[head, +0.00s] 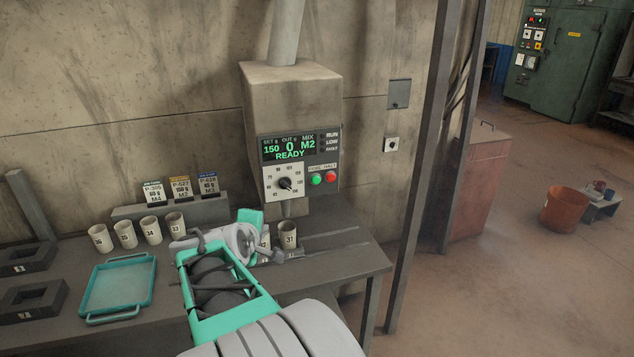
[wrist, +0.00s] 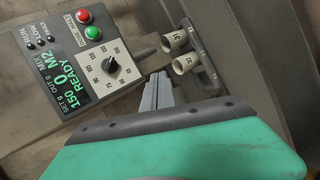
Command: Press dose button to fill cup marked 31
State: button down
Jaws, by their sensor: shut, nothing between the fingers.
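The dispenser's green dose button (head: 316,179) is on its front panel, left of the red halt button (head: 330,176). The green button also shows in the wrist view (wrist: 92,33). The display (head: 287,148) reads set 150, out 0, mix M2, READY. The cup marked 31 (head: 289,233) stands upright below the spout (head: 288,208); it also shows in the wrist view (wrist: 171,42). My gripper (head: 281,254) is shut and empty, low in front of the cups and apart from the button. Its fingertips (wrist: 160,78) show near the cups in the wrist view.
Another cup (wrist: 185,65) stands left of cup 31, partly hidden by my gripper in the head view. Several numbered cups stand at left near a teal tray (head: 117,286). A dial (head: 285,184) sits left of the buttons. Labelled cards (head: 181,187) stand behind.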

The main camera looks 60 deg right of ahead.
aim_at(316, 180)
jog(key=s+d+r+n+g+h, duration=0.3)
jog(key=s+d+g+h, duration=0.1)
jog(key=s+d, duration=0.8)
jog(key=shift+d+h, duration=0.3)
jog(key=shift+d, duration=0.1)
jog(key=shift+w, duration=0.15)
jog(key=w+d, duration=0.6)
jog(key=shift+b, duration=0.3)
jog(key=shift+w+d+r, duration=0.1)
jog(key=shift+w+d, duration=0.05)
jog(key=shift+d, duration=0.05)
dwell(0.7)
jog(key=shift+w+d, duration=0.2)
